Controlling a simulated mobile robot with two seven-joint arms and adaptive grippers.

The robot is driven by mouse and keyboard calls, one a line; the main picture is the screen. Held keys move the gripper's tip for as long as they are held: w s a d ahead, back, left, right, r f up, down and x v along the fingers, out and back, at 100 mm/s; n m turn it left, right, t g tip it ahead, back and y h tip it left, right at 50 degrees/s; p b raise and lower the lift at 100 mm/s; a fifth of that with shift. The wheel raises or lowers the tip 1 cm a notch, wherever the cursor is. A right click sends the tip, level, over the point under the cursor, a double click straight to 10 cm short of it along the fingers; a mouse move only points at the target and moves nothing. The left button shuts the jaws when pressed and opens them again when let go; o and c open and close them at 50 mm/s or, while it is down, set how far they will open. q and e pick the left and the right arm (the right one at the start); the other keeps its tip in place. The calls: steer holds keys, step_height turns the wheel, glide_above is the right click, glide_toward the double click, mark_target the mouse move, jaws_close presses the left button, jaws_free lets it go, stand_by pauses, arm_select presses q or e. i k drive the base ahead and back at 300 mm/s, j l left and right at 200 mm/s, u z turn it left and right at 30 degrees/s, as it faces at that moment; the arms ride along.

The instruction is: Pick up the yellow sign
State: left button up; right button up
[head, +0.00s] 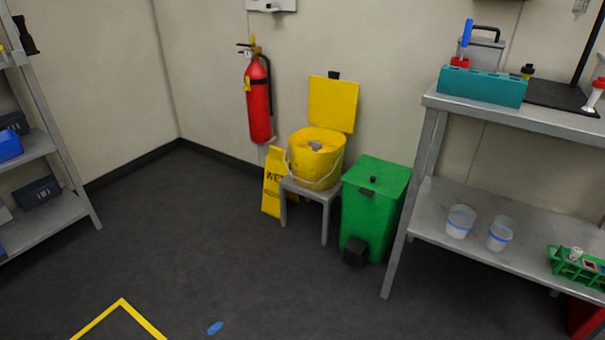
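The yellow sign (271,187) is a folded floor sign with dark lettering, of which "WE" can be read. It stands upright on the dark floor by the back wall, below the fire extinguisher. Its right part is hidden behind a small grey stool and the yellow bucket on it. Neither of my grippers shows in the head view.
The grey stool (326,196) holds a yellow bucket (318,160). A green pedal bin (372,212) stands right of it, beside a metal bench (432,203). A red extinguisher (258,100) hangs on the wall. A shelf (58,207) stands left. The middle floor is open.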

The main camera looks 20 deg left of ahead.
mark_target(276, 169)
steer(key=i+j, duration=0.2)
steer(key=j, duration=0.15)
steer(key=i+j+z, duration=0.15)
steer(key=i+j, duration=0.25)
steer(key=j, duration=0.25)
steer(key=i+j+z, duration=0.1)
steer(key=j, duration=0.25)
steer(key=i+j+z, duration=0.1)
steer(key=i+j, duration=0.15)
steer(key=j, duration=0.15)
steer(key=i+j, duration=0.15)
steer(key=j, duration=0.2)
